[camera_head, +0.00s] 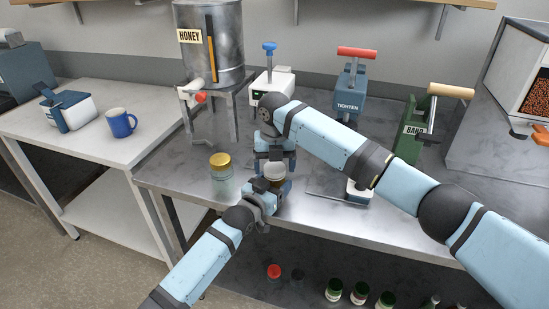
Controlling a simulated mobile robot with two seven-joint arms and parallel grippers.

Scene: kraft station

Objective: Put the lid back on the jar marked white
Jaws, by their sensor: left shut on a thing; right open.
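A small jar (274,174) with a pale top and a darker body stands near the front edge of the steel bench, between my two grippers. My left gripper (268,193) reaches up from the front and is shut on this jar, low on its body. My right gripper (275,160) points down from above and behind the jar top, and is open. I cannot tell whether the pale top is a lid or whether the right fingers touch it. No marking on the jar is readable. A glass jar with a gold lid (221,161) stands to the left.
The honey tank (228,60) with its tap stands behind. A white device with a blue knob (270,48), the TIGHTEN press (349,88) and the green BAND press (411,130) line the back. A white piece (359,193) and thin rod lie right. Several lidded jars (334,290) sit below.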

